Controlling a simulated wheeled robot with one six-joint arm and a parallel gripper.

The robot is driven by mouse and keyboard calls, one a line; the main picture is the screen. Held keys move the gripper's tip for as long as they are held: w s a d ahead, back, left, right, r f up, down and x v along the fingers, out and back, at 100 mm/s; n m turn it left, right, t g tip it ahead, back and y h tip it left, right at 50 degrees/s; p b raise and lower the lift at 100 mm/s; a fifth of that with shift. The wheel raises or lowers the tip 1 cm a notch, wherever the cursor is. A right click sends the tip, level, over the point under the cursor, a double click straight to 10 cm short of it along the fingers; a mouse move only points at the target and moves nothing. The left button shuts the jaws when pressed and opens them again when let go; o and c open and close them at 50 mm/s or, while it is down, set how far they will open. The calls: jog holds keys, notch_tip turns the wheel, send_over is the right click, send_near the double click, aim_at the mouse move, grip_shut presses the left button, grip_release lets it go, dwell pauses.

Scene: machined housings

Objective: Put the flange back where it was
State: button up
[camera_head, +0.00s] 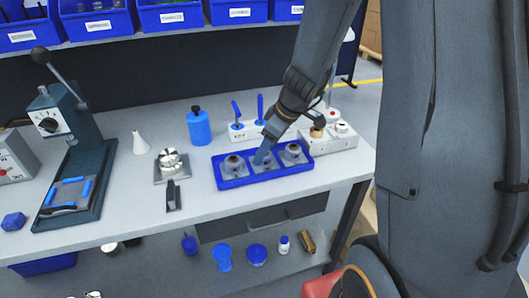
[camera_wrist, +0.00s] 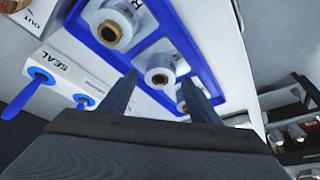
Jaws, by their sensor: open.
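A blue tray (camera_head: 233,183) on the bench holds three grey housings in a row: a left one (camera_head: 234,165), a middle one (camera_head: 262,166) and a right one (camera_head: 292,153). My gripper (camera_head: 260,158) reaches down at the middle housing. In the wrist view my gripper (camera_wrist: 160,84) has its two fingers apart, with a housing with a brass-coloured ring (camera_wrist: 160,66) just beyond and between the tips. Whether the fingers touch it I cannot tell. Another housing (camera_wrist: 108,30) shows higher up in the tray (camera_wrist: 150,17). A round silver part (camera_head: 171,160), perhaps the flange, sits on a square plate left of the tray.
A white block with blue-handled tools (camera_head: 245,130) and a white block with knobs (camera_head: 335,138) stand behind the tray. A blue bottle (camera_head: 198,127), a white cone (camera_head: 140,143) and a lever press (camera_head: 75,150) stand to the left.

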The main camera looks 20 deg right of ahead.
jog(key=b+v, duration=0.1)
jog(key=v, duration=0.9)
jog(key=s+a+f+m+g+h, duration=0.1)
jog(key=s+f+m, duration=0.2)
jog(key=s, duration=0.4)
jog(key=s+a+f+m+g+h, duration=0.1)
jog(key=s+a+f+m+h, duration=0.1)
jog(key=s+f+m, duration=0.2)
jog(key=s+m, duration=0.2)
jog(key=s, duration=0.1)
jog(key=shift+s, duration=0.1)
dwell(0.5)
